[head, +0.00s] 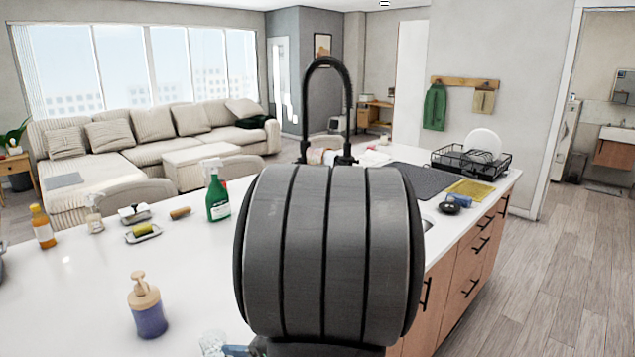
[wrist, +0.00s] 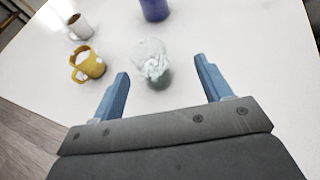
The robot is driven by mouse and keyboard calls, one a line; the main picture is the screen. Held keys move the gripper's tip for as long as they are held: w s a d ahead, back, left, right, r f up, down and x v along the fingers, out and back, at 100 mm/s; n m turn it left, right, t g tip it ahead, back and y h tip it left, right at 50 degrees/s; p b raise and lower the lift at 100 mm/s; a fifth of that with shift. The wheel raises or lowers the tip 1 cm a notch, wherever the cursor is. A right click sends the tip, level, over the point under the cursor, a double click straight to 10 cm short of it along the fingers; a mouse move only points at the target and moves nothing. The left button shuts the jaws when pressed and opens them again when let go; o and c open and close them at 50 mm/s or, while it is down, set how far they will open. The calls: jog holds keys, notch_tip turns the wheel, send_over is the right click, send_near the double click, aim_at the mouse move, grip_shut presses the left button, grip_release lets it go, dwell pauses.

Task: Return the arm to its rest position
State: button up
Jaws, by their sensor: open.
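My gripper (wrist: 163,68) is open in the wrist view, its two blue fingers spread wide. A crumpled, clear-white object (wrist: 154,62) shows between and just beyond the fingertips, with a gap on each side. I cannot tell its height relative to the fingers. In the head view my large grey arm joint fills the centre and hides part of the counter and sink. A bit of a blue finger shows at the bottom edge, beside the crumpled object (head: 212,343). The white counter (head: 75,305) lies below my gripper.
A yellow mug (wrist: 88,65) and a white mug (wrist: 80,27) stand left of the fingers. A purple soap dispenser (head: 148,310) stands nearby. A green spray bottle (head: 217,195), a sponge dish (head: 143,232) and a black faucet (head: 330,95) stand farther back. A dish rack (head: 470,163) is right.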

jog(key=d+r, duration=0.3)
jog(key=d, duration=0.2)
jog(key=w+d+f+m+t+h, duration=0.1)
jog(key=w+d+m+t, duration=0.1)
jog(key=w, duration=0.4)
jog(key=w+d+f+m+t+h, duration=0.1)
jog(key=w+d+m+t+h, duration=0.1)
jog(key=w, duration=0.4)
jog(key=shift+d+m+t+h, duration=0.15)
jog(key=shift+m+t+h, duration=0.15)
jog(key=shift+m+t, duration=0.35)
